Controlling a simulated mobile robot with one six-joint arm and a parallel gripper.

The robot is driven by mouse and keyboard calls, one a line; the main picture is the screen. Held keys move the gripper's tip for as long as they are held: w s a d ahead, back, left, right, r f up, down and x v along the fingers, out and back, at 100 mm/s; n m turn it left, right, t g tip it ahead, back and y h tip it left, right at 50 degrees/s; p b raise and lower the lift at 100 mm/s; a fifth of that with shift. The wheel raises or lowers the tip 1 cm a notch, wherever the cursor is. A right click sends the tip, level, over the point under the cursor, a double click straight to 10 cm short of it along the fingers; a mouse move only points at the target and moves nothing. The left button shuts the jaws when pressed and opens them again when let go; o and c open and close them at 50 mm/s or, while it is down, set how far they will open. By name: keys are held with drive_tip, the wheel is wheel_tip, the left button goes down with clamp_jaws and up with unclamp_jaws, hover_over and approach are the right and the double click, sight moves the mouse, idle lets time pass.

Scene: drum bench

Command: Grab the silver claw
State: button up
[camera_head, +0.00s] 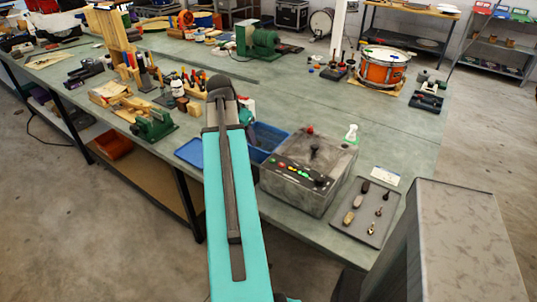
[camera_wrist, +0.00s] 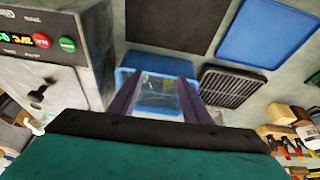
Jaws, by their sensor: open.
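I cannot make out a silver claw for certain in either view. A dark tray (camera_head: 356,228) at the bench's front right holds several small handled or knob-like pieces, too small to tell apart. In the wrist view my gripper (camera_wrist: 158,86) is open, its two fingers apart with nothing held between them. A blue bin (camera_wrist: 152,108) with a clear-looking interior lies beyond the fingers; what is in it cannot be told. In the head view the bin (camera_head: 268,138) stands right of my arm, which hides part of it and the gripper.
A grey control box (camera_head: 310,172) stands between bin and tray; it also shows in the wrist view (camera_wrist: 55,50). A blue lid (camera_wrist: 268,30), a black mat (camera_wrist: 170,22) and a black grate (camera_wrist: 236,88) lie near the bin. The drum (camera_head: 383,68) stands farther back. The bench's middle right is clear.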

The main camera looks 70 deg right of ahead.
drive_tip(key=shift+m, duration=0.6)
drive_tip(key=s, duration=0.1)
drive_tip(key=s+d+r, duration=0.2)
drive_tip(key=s, duration=0.1)
drive_tip(key=shift+r, duration=0.1)
drive_tip(key=shift+p+x, duration=0.8)
drive_tip(key=shift+x, duration=3.55)
drive_tip(key=shift+s, duration=0.1)
drive_tip(key=shift+d+p+x, duration=0.15)
drive_tip(key=shift+p+x, duration=0.3)
drive_tip(key=shift+x, duration=0.25)
drive_tip(key=shift+d+p+x, duration=0.15)
drive_tip(key=shift+p+x, duration=0.25)
drive_tip(key=shift+x, duration=1.35)
drive_tip(key=shift+c, duration=0.2)
